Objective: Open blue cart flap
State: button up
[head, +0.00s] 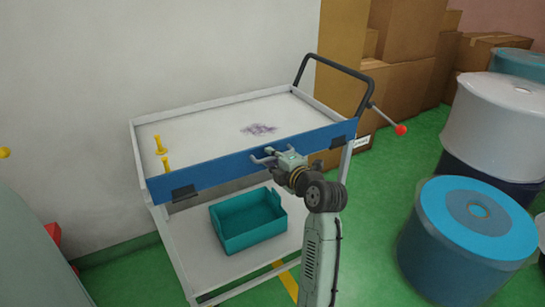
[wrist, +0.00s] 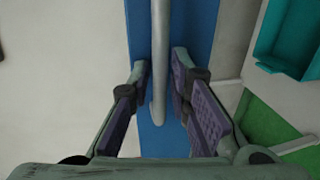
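The blue flap (head: 225,167) runs along the front edge of the white cart (head: 210,105) and stands upright. It also shows as a blue band in the wrist view (wrist: 140,60). Black hinge-like pieces sit near its two ends. A grey bar, the flap's handle (wrist: 160,60), crosses the wrist view from the top to between my fingers. My gripper (head: 264,156) is at the middle of the flap. In the wrist view its fingers (wrist: 162,100) are open on either side of the bar, with a gap on each side.
A teal bin (head: 245,225) sits on the cart's lower shelf. A black push handle with a red-knobbed lever (head: 400,130) is at the right. Large blue rolls (head: 460,225) and cardboard boxes (head: 405,85) stand to the right.

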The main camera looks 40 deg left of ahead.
grip_shut()
dwell(0.6)
